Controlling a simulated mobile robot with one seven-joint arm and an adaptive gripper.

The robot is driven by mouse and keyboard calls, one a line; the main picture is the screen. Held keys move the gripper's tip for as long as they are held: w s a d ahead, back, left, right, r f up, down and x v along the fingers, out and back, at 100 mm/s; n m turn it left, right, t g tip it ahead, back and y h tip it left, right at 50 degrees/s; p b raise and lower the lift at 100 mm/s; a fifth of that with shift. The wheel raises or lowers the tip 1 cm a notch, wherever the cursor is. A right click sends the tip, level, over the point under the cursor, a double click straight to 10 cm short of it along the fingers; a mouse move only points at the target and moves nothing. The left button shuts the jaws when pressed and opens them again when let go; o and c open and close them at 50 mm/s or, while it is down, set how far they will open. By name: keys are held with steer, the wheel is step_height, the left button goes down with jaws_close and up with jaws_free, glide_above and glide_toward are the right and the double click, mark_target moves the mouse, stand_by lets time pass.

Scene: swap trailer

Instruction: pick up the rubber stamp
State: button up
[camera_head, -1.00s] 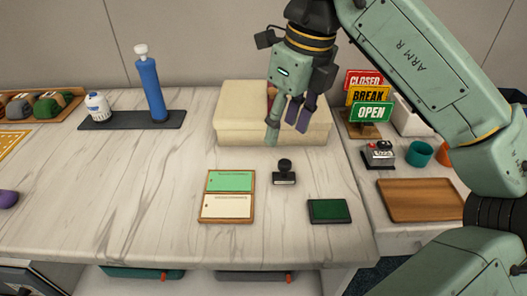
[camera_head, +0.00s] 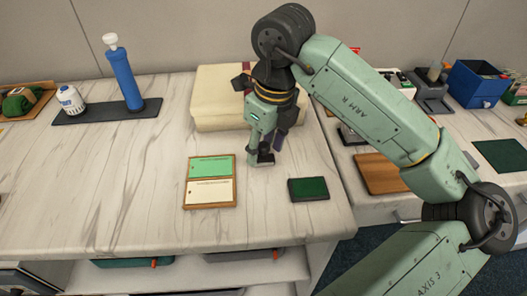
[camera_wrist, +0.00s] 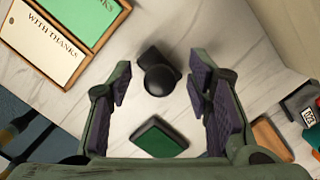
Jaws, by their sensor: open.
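The rubber stamp (camera_head: 264,158) stands upright on the marble counter, a black round knob on a dark base. In the head view my gripper (camera_head: 264,148) points down over it and hides part of it. In the wrist view the stamp's knob (camera_wrist: 160,79) shows from above, between the lines of the two fingers and a little beyond their tips. My gripper (camera_wrist: 160,88) is open, with purple pads apart on both sides and nothing held. I cannot tell whether a finger touches the stamp.
A wooden tray with green and white cards (camera_head: 209,182) lies left of the stamp. A green ink pad (camera_head: 309,189) lies to its front right. A cream box (camera_head: 215,110) stands behind. A brown board (camera_head: 382,174) lies on the right-hand counter. The counter's left middle is clear.

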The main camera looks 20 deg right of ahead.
steer(key=shift+c, duration=0.6)
jaws_close()
